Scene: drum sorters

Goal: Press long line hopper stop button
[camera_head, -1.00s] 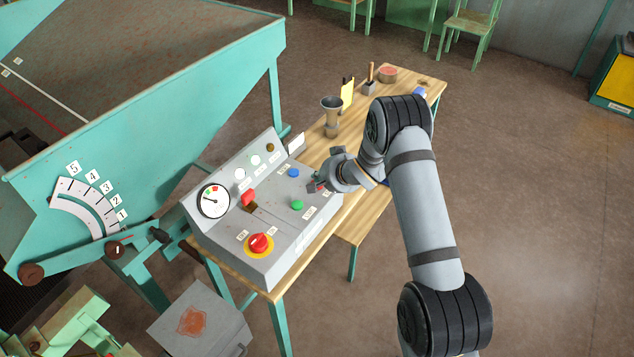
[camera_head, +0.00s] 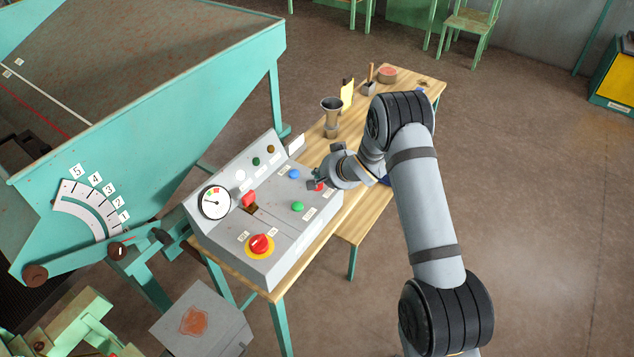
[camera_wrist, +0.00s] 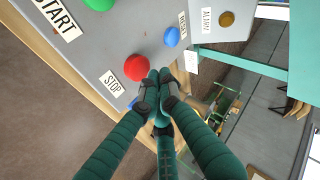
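The grey control console (camera_head: 275,225) stands on a wooden table in the head view. Its red stop button (camera_head: 319,187) is partly hidden by my gripper (camera_head: 315,180) there. In the wrist view the red button (camera_wrist: 137,68) is in plain sight, with a STOP label (camera_wrist: 111,83) beside it. My gripper (camera_wrist: 161,78) shows there with its dark fingertips together and empty. The tips are close beside the button in the picture; I cannot tell if they touch it.
A green button (camera_head: 297,206), a blue button (camera_head: 294,174), a red switch (camera_head: 249,198) and a large red knob (camera_head: 260,243) share the console. A metal funnel cup (camera_head: 331,112) stands behind it on the table (camera_head: 312,153). The teal hopper machine (camera_head: 180,110) is at left.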

